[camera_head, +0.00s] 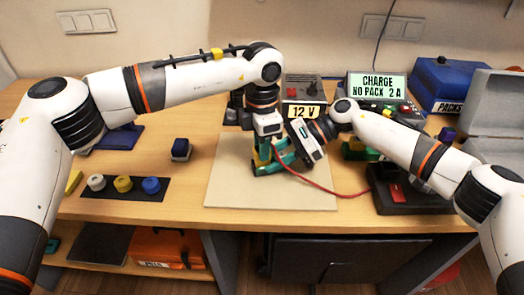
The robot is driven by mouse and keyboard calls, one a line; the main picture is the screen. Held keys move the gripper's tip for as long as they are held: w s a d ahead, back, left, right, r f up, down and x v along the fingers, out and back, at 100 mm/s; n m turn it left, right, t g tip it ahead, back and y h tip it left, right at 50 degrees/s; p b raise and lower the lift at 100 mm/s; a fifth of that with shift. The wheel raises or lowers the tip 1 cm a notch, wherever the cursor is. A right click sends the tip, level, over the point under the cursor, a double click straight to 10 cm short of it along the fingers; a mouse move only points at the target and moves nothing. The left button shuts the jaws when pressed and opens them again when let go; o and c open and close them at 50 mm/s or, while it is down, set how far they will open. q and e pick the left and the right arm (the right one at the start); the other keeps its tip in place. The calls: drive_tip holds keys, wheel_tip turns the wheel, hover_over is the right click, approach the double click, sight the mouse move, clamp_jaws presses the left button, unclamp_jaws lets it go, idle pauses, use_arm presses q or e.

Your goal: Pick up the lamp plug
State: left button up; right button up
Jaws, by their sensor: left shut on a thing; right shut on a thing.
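My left gripper (264,167) points down over the beige mat (235,190), with its teal fingers low near the mat's middle. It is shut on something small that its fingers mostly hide. My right gripper (280,158) reaches in tilted from the right, its fingers close beside the left ones. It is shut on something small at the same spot. A red cable (320,187) comes out from between the grippers and runs right over the mat. I cannot make out the lamp plug clearly; the fingers crowd the cable's end.
A black box with a red switch (396,193) stands right of the mat. A 12 V unit (303,89) and a charger display (377,86) stand behind. A dark strip with white, yellow and blue knobs (123,184) lies left. The mat's left part is clear.

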use_arm(q)
drive_tip(key=shift+r, duration=0.1)
wheel_tip(320, 180, up, 10)
idle(0.4)
use_arm(e)
drive_tip(key=o, duration=0.8)
drive_tip(key=shift+o, duration=0.2)
